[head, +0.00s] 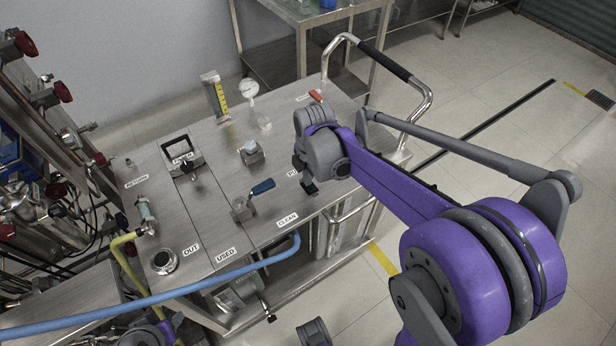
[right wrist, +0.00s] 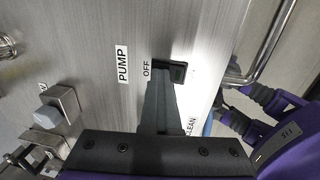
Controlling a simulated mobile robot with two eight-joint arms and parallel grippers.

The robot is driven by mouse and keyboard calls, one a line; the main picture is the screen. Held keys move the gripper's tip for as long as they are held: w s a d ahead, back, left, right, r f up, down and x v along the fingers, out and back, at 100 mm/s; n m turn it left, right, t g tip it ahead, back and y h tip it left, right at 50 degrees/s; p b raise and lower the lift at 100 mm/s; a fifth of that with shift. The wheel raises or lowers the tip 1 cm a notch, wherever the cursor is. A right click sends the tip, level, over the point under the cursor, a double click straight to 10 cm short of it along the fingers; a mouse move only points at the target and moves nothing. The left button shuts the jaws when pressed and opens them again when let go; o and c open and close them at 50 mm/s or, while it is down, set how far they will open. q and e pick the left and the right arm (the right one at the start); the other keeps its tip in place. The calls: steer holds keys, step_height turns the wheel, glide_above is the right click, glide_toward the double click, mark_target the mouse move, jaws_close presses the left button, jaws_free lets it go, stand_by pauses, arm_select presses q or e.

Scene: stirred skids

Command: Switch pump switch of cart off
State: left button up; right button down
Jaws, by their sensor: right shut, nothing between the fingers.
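The cart (head: 185,215) is a brushed steel bench with labelled controls on its top. In the right wrist view the small black pump switch (right wrist: 177,72) sits beside the OFF label (right wrist: 147,70) and the PUMP label (right wrist: 123,65). My right gripper (right wrist: 163,82) is shut and empty. Its fingertips are right at the switch and overlap its edge; I cannot tell whether they touch it. In the head view my right gripper (head: 310,188) is over the cart's right part, by the partly covered PUMP label (head: 292,173), and hides the switch. The switch's position is unclear.
A blue-handled valve (head: 262,187) stands near the CLEAN label, left of my right gripper. A knob block (head: 250,153), a gauge (head: 250,90) and a blue hose (head: 170,293) are also close. A push handle (head: 385,65) rises at the cart's right end.

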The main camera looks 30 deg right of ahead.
arm_select(q)
steer(key=shift+w, duration=0.1)
arm_select(e)
steer(key=shift+s+a+f, duration=0.1)
steer(key=shift+f, duration=0.15)
